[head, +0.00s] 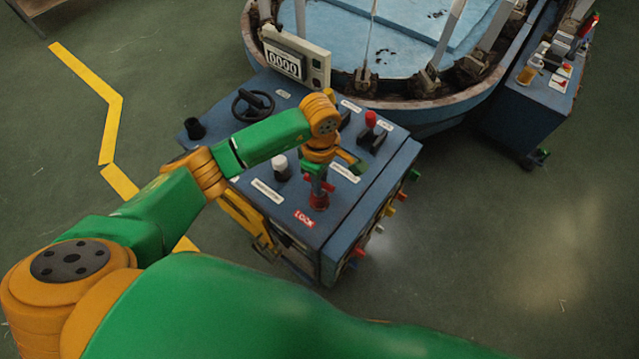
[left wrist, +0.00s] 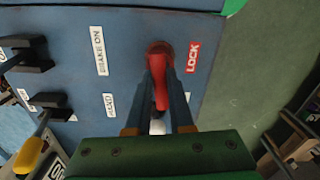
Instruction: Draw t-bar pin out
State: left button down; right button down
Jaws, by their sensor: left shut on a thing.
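The red t-bar pin (head: 319,202) stands in the blue console's top beside the red LOCK label (head: 304,219). In the left wrist view the pin (left wrist: 160,88) shows between my fingers, with its round red base at the panel by the LOCK label (left wrist: 194,57). My left gripper (head: 318,187) comes down from above and is shut on the pin. In the left wrist view my left gripper (left wrist: 161,80) has one finger on each side of the red bar. How deep the pin sits in its hole is hidden. My right gripper is not in view.
The blue console (head: 350,215) also carries a black handwheel (head: 253,104), a red-topped lever (head: 371,119), a white-topped knob (head: 279,162) and a counter display (head: 284,64). A large round blue machine (head: 420,118) stands behind. Open floor lies to the right.

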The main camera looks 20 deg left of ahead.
pick_arm(q)
jog(key=shift+r, duration=0.1)
notch_tip(320, 180, up, 7)
jog(key=shift+r+b, duration=0.2)
jog(key=shift+b, duration=0.95)
notch_tip(320, 180, up, 9)
jog(key=p, duration=0.4)
jog(key=shift+r+p, duration=0.2)
jog(key=shift+p, duration=0.2)
